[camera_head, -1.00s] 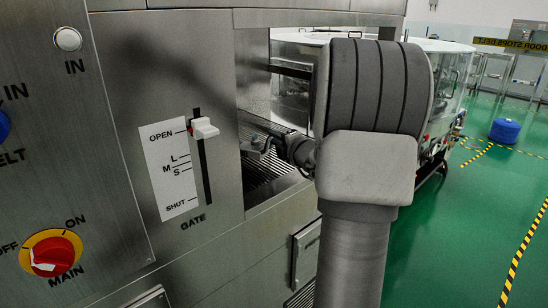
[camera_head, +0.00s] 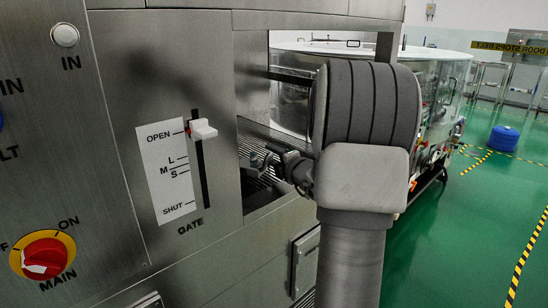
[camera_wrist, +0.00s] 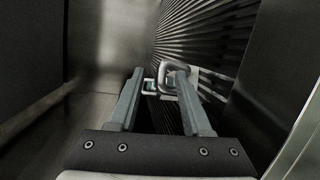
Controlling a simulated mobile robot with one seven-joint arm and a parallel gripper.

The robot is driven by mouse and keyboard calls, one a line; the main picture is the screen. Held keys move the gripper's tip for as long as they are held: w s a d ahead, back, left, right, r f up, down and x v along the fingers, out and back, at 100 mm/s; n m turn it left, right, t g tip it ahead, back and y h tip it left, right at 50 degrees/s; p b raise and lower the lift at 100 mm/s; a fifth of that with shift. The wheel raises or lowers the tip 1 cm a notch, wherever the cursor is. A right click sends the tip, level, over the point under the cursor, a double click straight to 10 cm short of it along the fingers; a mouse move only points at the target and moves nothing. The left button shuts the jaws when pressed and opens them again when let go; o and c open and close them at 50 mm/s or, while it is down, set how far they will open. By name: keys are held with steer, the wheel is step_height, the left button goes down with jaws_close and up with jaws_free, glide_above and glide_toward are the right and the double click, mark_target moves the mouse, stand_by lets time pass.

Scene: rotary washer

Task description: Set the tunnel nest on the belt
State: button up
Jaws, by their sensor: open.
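The belt (camera_wrist: 215,38) shows in the wrist view as dark parallel slats, and in the head view (camera_head: 262,190) as a small slatted patch inside the machine opening. A small pale piece with a loop-shaped handle, which looks like the tunnel nest (camera_wrist: 162,79), sits at the slats in the wrist view, with a teal patch beside it. My gripper (camera_wrist: 160,73) is open, its two fingers reaching toward this piece. The right fingertip overlaps the loop; I cannot tell whether they touch. In the head view my gripper (camera_head: 258,163) is inside the opening, partly hidden by my arm.
Steel walls (camera_wrist: 112,35) close in on both sides of my gripper. The front panel carries a gate lever (camera_head: 203,129) near OPEN and a red and yellow main switch (camera_head: 43,256). A round glass-sided machine part (camera_head: 445,95) stands behind my arm. Green floor at right is mostly clear.

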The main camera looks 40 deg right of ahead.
steer(key=p+v, duration=0.2)
steer(key=v, duration=1)
stand_by(0.3)
